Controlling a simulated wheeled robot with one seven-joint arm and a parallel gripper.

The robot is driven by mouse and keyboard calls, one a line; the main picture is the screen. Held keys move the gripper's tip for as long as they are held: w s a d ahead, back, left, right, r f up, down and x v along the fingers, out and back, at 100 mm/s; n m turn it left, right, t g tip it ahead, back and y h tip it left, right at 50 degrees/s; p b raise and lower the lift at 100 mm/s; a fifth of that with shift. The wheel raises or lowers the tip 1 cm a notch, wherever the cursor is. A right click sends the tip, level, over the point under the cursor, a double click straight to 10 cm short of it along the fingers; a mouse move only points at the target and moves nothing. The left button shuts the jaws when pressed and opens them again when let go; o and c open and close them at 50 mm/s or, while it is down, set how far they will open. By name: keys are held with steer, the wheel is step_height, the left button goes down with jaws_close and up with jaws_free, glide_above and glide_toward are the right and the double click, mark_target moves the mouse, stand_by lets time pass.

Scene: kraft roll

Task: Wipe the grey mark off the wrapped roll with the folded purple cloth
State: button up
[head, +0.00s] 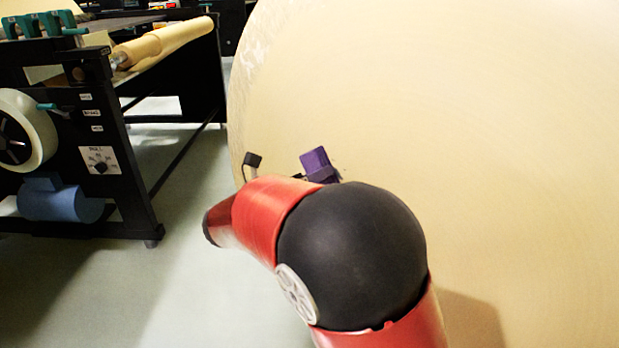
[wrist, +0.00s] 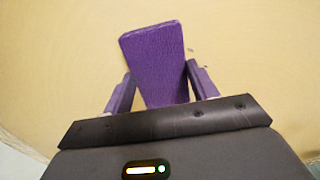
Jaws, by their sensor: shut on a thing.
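The folded purple cloth (wrist: 157,60) is a flat block held between the two fingers of my gripper (wrist: 160,92) in the wrist view. My gripper is shut on it, and the cloth sticks out past the fingertips toward the roll. The cloth also shows in the head view (head: 315,160), just above my red and black arm. The wrapped roll (head: 470,130) is large and tan and fills the right of the head view; it also fills the wrist view's background (wrist: 260,50). Small dark specks show beside the cloth; I cannot tell whether they belong to the grey mark. Contact between cloth and roll is unclear.
A black machine frame (head: 130,180) with a white wheel (head: 25,130), a blue motor (head: 62,200) and a thin paper roll (head: 165,42) stands at the left. Pale green floor (head: 190,210) lies open between the machine and the wrapped roll.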

steer(key=s+d+p, duration=0.3)
steer(key=s+d, duration=0.2)
stand_by(0.8)
steer(key=shift+s+r, duration=0.1)
steer(key=shift+p, duration=0.3)
steer(key=w+a+p, duration=0.1)
steer(key=w+a, duration=0.4)
steer(key=shift+w+p, duration=0.15)
steer(key=shift+p, duration=0.25)
